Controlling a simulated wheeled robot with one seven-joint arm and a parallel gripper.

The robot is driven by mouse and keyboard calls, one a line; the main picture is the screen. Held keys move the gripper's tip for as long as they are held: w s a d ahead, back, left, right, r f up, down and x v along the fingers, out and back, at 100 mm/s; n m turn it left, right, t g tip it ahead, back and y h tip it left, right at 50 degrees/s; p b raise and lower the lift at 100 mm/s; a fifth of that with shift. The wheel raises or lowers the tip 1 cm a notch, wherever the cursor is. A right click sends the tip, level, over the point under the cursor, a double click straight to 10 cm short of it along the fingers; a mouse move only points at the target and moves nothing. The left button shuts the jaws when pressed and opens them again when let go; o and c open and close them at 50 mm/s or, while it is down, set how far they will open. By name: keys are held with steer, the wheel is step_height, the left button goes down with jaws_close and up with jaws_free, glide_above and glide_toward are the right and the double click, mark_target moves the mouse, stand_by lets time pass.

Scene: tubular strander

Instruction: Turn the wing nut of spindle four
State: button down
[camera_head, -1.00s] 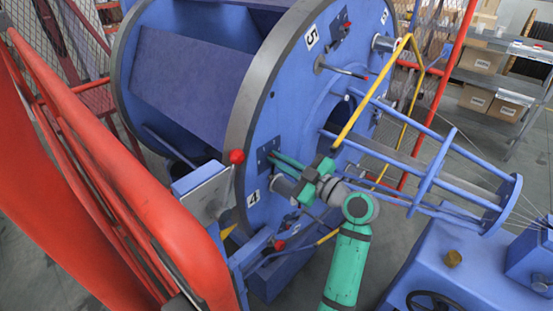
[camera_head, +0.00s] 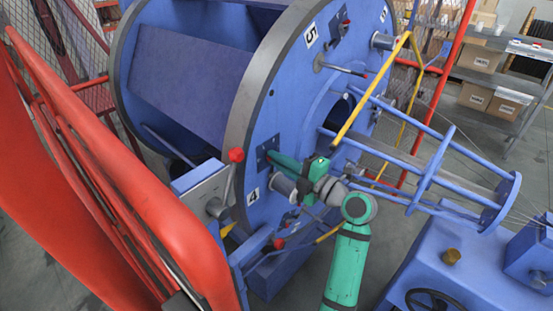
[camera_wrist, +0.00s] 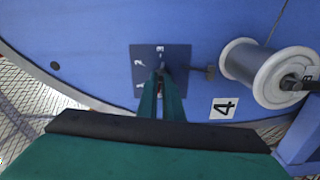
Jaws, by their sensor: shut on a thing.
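The spindle four station shows as a dark blue plate (camera_head: 262,147) on the blue disc, above the "4" label (camera_head: 253,196). In the wrist view the plate (camera_wrist: 180,53) carries small white marks, and a "4" label (camera_wrist: 224,108) sits at its lower right. My gripper (camera_head: 273,157) is green, with its fingertips at the plate. In the wrist view my gripper (camera_wrist: 161,76) has its two fingers close together on a small dark part at the plate's middle. That part, at the wing nut's place, is mostly hidden by the fingers.
A grey spool (camera_wrist: 262,72) sticks out just right of the plate. A red-knobbed lever (camera_head: 236,156) stands left of it. A yellow bar (camera_head: 370,92) and the blue tubular frame (camera_head: 425,180) lie right of my gripper. Red guard rails (camera_head: 140,190) fill the left.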

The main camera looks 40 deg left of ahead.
steer(key=shift+n, duration=0.8)
steer(key=c, duration=1.9)
jaws_free()
steer(key=shift+w, duration=0.1)
steer(key=d, duration=0.7)
steer(key=s+d, duration=0.1)
steer(key=d, duration=0.3)
